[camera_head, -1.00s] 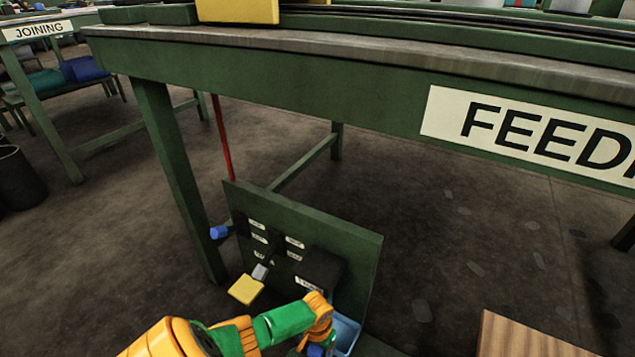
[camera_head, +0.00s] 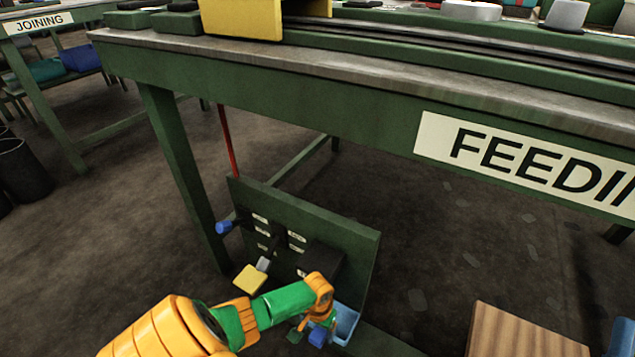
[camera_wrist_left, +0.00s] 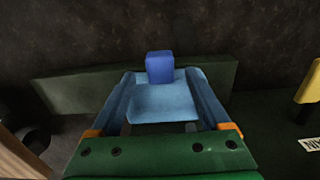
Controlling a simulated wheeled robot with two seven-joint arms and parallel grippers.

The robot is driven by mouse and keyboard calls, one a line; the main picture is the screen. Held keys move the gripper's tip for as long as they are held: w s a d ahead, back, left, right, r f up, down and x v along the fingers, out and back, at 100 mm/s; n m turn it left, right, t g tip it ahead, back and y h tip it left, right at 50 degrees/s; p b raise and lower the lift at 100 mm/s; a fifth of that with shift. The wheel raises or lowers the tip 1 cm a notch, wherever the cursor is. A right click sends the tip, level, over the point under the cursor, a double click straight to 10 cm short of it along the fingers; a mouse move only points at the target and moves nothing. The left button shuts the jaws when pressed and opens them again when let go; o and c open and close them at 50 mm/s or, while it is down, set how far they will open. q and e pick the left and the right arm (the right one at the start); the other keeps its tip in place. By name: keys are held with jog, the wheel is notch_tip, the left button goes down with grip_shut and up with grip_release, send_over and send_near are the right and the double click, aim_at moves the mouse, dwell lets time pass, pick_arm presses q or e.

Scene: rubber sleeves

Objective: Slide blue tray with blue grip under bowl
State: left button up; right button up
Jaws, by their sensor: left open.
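The blue tray (camera_head: 347,319) is low at the foot of the green upright panel, partly hidden by my left arm in the head view. Its blue grip (camera_head: 318,338) is a small block on the near side. In the left wrist view the light blue tray (camera_wrist_left: 163,103) lies straight ahead, with the darker blue grip (camera_wrist_left: 160,67) at its far end. My left gripper (camera_head: 311,331) is open, close beside the grip in the head view; contact cannot be told. I cannot make out a bowl. My right gripper is not in view.
The green panel (camera_head: 350,235) carries a dark box (camera_head: 322,262), a yellow paddle (camera_head: 249,279) and a blue knob (camera_head: 224,227). The feeding table (camera_head: 300,85) overhangs behind, with a leg (camera_head: 182,170) at left. A wooden block (camera_head: 510,330) stands at lower right. Floor between is open.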

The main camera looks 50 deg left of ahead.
pick_arm(q)
jog(key=shift+r+p, duration=0.4)
jog(key=shift+r, duration=0.25)
jog(key=shift+r+p, duration=0.4)
jog(key=shift+r, duration=0.05)
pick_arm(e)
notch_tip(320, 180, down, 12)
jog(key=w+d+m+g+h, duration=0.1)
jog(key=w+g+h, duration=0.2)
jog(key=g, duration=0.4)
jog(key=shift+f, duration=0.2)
